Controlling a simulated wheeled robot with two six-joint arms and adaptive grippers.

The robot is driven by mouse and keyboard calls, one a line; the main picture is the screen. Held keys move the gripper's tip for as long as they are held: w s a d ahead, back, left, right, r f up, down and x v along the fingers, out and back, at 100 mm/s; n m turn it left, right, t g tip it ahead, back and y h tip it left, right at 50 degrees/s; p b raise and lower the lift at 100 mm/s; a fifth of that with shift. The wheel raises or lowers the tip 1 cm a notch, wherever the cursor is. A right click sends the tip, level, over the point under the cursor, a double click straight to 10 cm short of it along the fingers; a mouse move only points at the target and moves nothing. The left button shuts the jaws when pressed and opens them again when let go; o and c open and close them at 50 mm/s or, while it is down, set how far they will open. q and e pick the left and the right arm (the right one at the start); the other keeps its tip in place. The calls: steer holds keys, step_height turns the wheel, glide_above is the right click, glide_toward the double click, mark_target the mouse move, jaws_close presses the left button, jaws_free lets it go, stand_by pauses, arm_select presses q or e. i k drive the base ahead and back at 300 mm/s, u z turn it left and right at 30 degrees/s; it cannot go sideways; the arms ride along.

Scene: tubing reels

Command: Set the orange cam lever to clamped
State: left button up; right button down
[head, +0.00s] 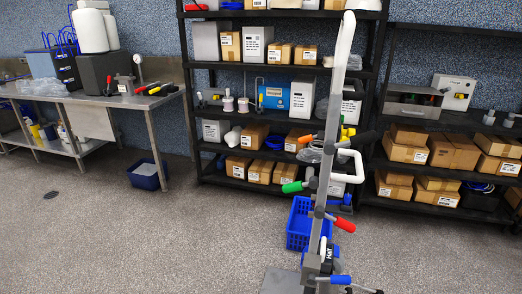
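A tall grey post (322,200) stands in the centre foreground, leaning slightly, with a white tube along its upper part. Several coloured levers are fixed along it. A green lever (293,187) points left at mid-height, and a red lever (341,224) points right and down below it. A blue lever (340,279) points right near the base. A black handle (362,139) sticks out right higher up. A small yellow-orange part (347,132) shows beside the upper post; I cannot tell whether it is the orange cam lever or its position. Neither gripper is in view.
Black shelves (270,125) with cartons and devices stand behind the post. A blue crate (299,225) sits on the floor just behind it. A steel bench (120,99) is at the left, with a blue bin (146,175) beside it.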

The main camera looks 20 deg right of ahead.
mark_target(321, 135)
steer(key=u, duration=0.65)
steer(key=i, duration=1.5)
steer(key=z, duration=0.25)
steer(key=i, duration=1)
steer(key=z, duration=1.6)
steer(key=i, duration=0.65)
steer(key=z, duration=0.6)
